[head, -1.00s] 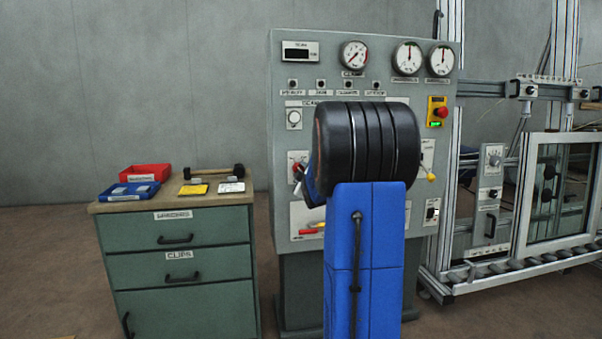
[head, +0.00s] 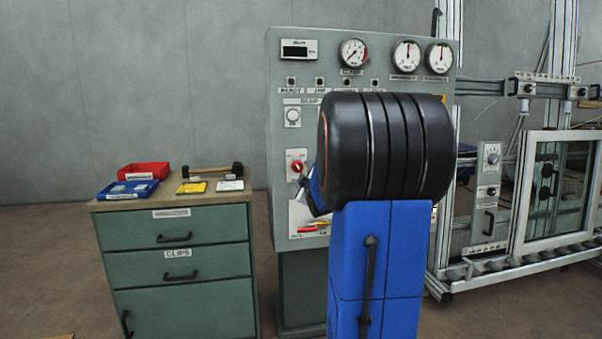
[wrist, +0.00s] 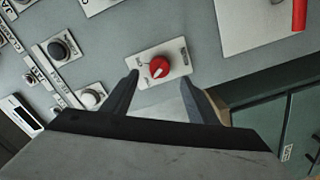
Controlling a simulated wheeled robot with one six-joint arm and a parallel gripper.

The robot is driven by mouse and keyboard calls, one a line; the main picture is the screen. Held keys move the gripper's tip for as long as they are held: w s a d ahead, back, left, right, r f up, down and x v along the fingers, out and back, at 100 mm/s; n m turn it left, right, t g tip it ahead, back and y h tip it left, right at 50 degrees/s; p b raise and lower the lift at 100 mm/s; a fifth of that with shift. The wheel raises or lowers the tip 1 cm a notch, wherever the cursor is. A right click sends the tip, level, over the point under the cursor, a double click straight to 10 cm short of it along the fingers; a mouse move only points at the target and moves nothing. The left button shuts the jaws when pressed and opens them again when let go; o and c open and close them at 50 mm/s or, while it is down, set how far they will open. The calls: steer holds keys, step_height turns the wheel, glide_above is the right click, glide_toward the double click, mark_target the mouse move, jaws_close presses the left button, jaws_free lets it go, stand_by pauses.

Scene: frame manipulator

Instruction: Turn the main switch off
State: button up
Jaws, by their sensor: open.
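A red rotary knob (head: 297,166) sits on a small pale plate on the front of the grey control panel (head: 285,95). Its label is too small to read, so I cannot confirm that it is the main switch. In the wrist view the red knob (wrist: 159,67) is just beyond the fingertips, roughly centred between them. My gripper (wrist: 160,84) is open and empty, its two dark fingers apart. No contact with the knob shows. In the head view my arm hides most of the gripper and the panel's right part.
A green drawer cabinet (head: 180,265) stands left with red and blue trays (head: 145,170). A metal frame with a glass door (head: 558,185) stands right.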

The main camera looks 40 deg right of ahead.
steer(key=v, duration=1)
stand_by(0.4)
steer(key=s+a+f+m+g+y, duration=0.2)
steer(key=s+a+f, duration=0.15)
steer(key=a, duration=0.75)
steer(key=s+a+f+m+g+y, duration=0.25)
steer(key=a+f, duration=0.25)
steer(key=a, duration=0.5)
steer(key=s+a+f+g+y, duration=0.2)
steer(key=s+a+f, duration=0.3)
steer(key=s+a, duration=0.4)
steer(key=s+a+f+m+g+y, duration=0.1)
steer(key=s+a+f+g+y, duration=0.2)
steer(key=s+a, duration=0.6)
step_height(320, 180, down, 2)
steer(key=shift+s+f+g, duration=0.1)
steer(key=shift+s+g, duration=0.35)
steer(key=shift+s, duration=0.55)
